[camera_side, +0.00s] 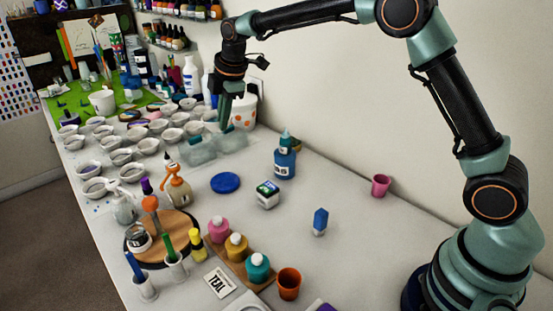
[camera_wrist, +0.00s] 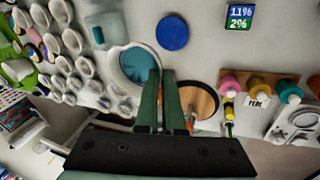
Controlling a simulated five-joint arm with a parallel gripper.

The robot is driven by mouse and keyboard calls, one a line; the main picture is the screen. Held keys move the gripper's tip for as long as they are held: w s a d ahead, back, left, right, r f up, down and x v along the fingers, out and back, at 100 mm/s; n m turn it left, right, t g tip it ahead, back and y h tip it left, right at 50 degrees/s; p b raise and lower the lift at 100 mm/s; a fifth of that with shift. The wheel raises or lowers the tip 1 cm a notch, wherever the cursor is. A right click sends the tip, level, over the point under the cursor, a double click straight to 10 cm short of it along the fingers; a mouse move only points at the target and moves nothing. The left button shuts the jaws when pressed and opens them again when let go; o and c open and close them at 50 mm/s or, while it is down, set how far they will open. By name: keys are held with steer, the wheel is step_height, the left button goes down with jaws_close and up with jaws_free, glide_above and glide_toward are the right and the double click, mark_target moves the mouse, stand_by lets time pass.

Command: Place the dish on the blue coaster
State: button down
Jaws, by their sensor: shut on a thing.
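The dish (camera_wrist: 138,66), round with a pale rim and teal inside, shows at my fingertips in the wrist view. My gripper (camera_wrist: 167,75) is shut on its right side. The blue coaster (camera_side: 226,183) is a flat blue disc lying bare on the table, nearer than my gripper. It also shows in the wrist view (camera_wrist: 172,31), above and right of the dish.
Many white dishes (camera_side: 121,156) crowd the left of the table. A white cube (camera_side: 267,195) and a blue bottle (camera_side: 285,162) stand right of the coaster. An orange-topped bottle (camera_side: 178,188) stands left of it.

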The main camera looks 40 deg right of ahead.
step_height(320, 180, down, 16)
steer(key=shift+f, duration=0.25)
stand_by(0.4)
steer(key=c, duration=1)
jaws_free()
steer(key=shift+f, duration=0.15)
steer(key=shift+c, duration=0.2)
steer(key=s+d+r+m+t, duration=0.1)
steer(key=s+d+r+m, duration=0.25)
steer(key=s+r, duration=0.55)
steer(key=s+d+r+m, duration=0.2)
steer(key=s+r+m, duration=0.3)
steer(key=r, duration=0.8)
steer(key=s+d+m+t, duration=0.1)
steer(key=s+d+m, duration=0.2)
steer(key=s+m, duration=0.4)
steer(key=shift+s+h, duration=0.3)
steer(key=shift+s, duration=3.3)
